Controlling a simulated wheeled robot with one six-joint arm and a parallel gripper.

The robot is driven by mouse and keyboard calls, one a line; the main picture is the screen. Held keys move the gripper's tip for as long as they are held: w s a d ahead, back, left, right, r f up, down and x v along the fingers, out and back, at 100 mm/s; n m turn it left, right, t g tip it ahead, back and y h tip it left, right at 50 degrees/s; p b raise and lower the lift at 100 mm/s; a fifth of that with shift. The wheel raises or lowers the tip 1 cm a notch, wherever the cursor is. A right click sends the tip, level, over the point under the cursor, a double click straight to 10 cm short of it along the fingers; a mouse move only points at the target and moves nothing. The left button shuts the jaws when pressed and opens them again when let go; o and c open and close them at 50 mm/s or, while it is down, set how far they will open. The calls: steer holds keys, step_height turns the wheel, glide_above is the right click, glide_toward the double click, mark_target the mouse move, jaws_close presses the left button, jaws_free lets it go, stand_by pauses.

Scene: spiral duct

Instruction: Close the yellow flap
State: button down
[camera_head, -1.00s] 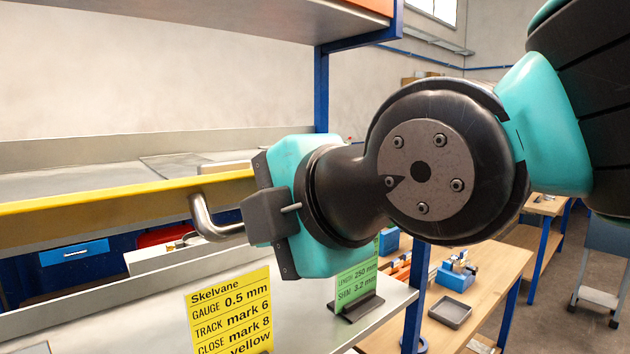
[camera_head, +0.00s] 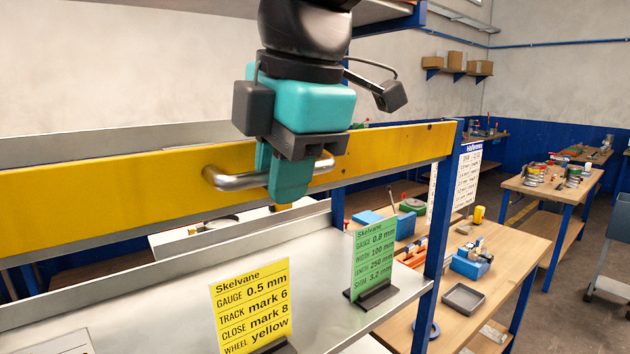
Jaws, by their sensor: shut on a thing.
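The yellow flap (camera_head: 115,188) is a long bar-like panel running across the left and middle of the head view, with its broad yellow face turned toward me. A bent metal handle (camera_head: 232,181) stands out from that face. My gripper (camera_head: 291,178) comes down from above with its jaws shut around the handle's right part. The jaws hide part of the handle and some of the flap behind it.
A yellow Skelvane card (camera_head: 251,308) and a green card (camera_head: 373,258) stand on the metal shelf (camera_head: 150,305) below the flap. A blue post (camera_head: 436,235) rises at the flap's right end. A wooden bench with tools lies beyond.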

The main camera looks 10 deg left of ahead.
steer(key=shift+w+a+r+g+h, duration=0.1)
steer(key=shift+w+a+g+h, duration=0.05)
steer(key=shift+g+h, duration=0.2)
stand_by(0.4)
steer(key=c, duration=1.4)
jaws_free()
steer(key=shift+r, duration=0.1)
